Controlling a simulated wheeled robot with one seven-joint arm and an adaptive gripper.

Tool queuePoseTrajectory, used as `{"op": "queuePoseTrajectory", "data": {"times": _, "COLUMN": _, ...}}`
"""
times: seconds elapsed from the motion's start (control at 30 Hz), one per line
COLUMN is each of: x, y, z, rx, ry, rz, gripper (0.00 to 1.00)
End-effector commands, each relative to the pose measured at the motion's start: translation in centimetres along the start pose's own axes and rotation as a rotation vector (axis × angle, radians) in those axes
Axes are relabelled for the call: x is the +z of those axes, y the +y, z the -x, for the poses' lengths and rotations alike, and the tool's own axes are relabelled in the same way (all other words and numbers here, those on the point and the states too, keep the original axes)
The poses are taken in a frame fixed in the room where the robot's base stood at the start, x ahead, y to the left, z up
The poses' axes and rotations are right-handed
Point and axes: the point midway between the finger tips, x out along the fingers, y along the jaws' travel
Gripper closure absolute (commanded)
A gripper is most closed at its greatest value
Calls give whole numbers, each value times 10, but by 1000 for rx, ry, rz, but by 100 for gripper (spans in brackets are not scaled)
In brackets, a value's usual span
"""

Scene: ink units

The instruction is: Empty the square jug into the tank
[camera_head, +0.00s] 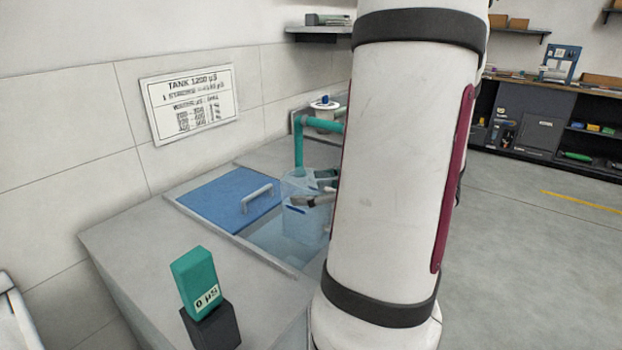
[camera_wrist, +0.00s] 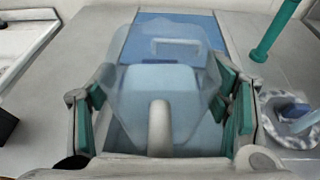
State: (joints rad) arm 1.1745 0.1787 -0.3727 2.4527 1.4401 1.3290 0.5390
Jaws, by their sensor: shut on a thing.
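The square jug (camera_head: 303,222) is clear with a pale blue tint. In the head view it is over the open part of the tank (camera_head: 222,236), beside the blue lid. My gripper (camera_head: 316,192) is shut on the jug, partly hidden behind my arm. In the wrist view the jug (camera_wrist: 150,80) fills the middle, between the green-padded fingers of my gripper (camera_wrist: 165,105), with its pale handle (camera_wrist: 160,128) towards the camera. Bluish water shows in the tank opening. I cannot tell the jug's exact tilt or how much it holds.
The blue lid (camera_head: 228,196) with a grey handle covers the tank's far part. A teal pipe (camera_head: 299,145) rises behind the opening. A green meter reading 0 µS (camera_head: 196,280) stands on a dark block at the near end. A sign (camera_head: 188,103) hangs on the wall.

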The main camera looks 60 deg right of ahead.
Motion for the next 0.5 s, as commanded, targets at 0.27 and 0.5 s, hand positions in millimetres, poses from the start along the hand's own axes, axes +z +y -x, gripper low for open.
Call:
{"op": "queuePoseTrajectory", "data": {"times": 0.27, "x": 4, "y": 0, "z": 2, "rx": 1, "ry": 33, "rz": 1, "gripper": 89}}
{"op": "queuePoseTrajectory", "data": {"times": 0.5, "x": 5, "y": 0, "z": 3, "rx": 2, "ry": 74, "rz": 2, "gripper": 89}}
